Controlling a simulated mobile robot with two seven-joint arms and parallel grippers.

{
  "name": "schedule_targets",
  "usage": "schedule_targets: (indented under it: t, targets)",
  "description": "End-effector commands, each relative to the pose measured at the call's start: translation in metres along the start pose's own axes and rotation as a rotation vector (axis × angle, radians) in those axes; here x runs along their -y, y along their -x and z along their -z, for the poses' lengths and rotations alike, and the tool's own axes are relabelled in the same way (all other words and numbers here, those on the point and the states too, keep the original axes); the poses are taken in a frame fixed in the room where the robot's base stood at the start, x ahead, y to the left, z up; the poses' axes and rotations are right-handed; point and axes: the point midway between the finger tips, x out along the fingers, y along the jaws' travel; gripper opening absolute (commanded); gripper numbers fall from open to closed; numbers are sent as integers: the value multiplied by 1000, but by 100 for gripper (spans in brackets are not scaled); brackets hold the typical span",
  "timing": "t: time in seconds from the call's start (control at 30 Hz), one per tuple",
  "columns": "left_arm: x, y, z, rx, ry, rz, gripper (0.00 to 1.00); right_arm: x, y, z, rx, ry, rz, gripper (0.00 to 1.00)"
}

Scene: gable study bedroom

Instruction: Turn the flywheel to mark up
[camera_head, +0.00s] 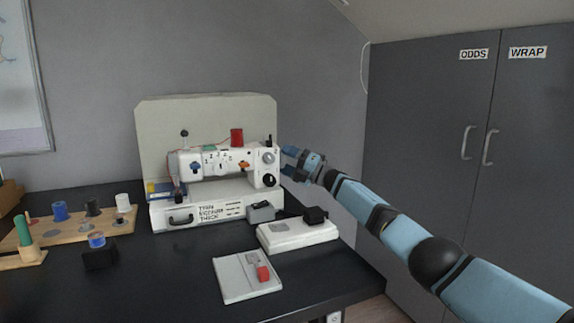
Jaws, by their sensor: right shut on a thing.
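The white sewing machine (225,160) stands on the black desk in front of a pale panel. My right gripper (286,161) is at the machine's right end, its blue fingers pointing left. It is shut on the flywheel there, which is too small and too covered by the fingers to make out clearly. I cannot tell where its mark points. A round grey dial (269,157) and a black knob (269,180) sit on the machine's front near that end. My left gripper is not in view.
A wooden spool rack (60,237) stands at the left. Dark cupboards (430,130) stand at the right.

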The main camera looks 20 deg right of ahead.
Motion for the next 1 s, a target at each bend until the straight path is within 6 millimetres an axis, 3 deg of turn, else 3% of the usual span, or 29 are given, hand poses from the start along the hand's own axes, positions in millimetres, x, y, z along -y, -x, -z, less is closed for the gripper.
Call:
schedule_targets:
  t: [0.77, 0.8, 0.9, 1.0]
  targets:
    - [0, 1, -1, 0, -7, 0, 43, 2, 0, 0, -2, 93, -90, 43]
    - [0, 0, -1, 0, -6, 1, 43, 2, 0, 0, -2, 93, -90, 69]
    - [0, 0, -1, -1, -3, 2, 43, 2, 0, 0, -2, 92, -90, 92]
    - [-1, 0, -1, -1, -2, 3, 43, 2, 0, 0, -1, 92, -90, 92]
